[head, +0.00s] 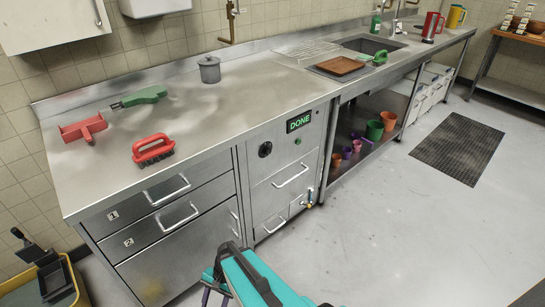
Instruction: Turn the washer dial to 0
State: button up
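The washer (283,182) is built in under the steel counter, with a steel front and bar handles. Its dial (265,149) is a small round black knob on the upper left of that front; its setting is too small to read. A display (299,121) to the right of the dial shows "DONE" in green. A small green button or lamp (298,141) sits below the display. My teal arm enters at the bottom middle, in front of and below the washer. Its dark end (216,285) is apart from the dial, and I cannot make out the fingers' opening.
On the counter (230,112) lie a red brush (153,150), a red tool (82,129), a green-handled tool (140,98) and a grey lidded pot (209,69). A yellow bin (40,287) stands lower left. The floor (400,230) at right is clear, with a dark mat (461,152).

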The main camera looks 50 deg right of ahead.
jog(key=w+d+r+m+t+y+b, duration=0.2)
jog(key=w+d+r+m+t, duration=0.3)
jog(key=w+d+m, duration=0.45)
jog(key=m+t+h+b, duration=0.4)
jog(key=m+t+h, duration=0.4)
jog(key=m+t, duration=1.05)
send_near(270, 151)
jog(key=s+r+m+g, duration=0.4)
jog(key=s, duration=0.2)
jog(key=shift+a, duration=0.25)
jog(key=shift+g, duration=0.25)
jog(key=w, duration=1.3)
jog(key=shift+w+d+f+p, duration=0.1)
jog(key=shift+w+p, duration=0.15)
jog(key=shift+p, duration=0.1)
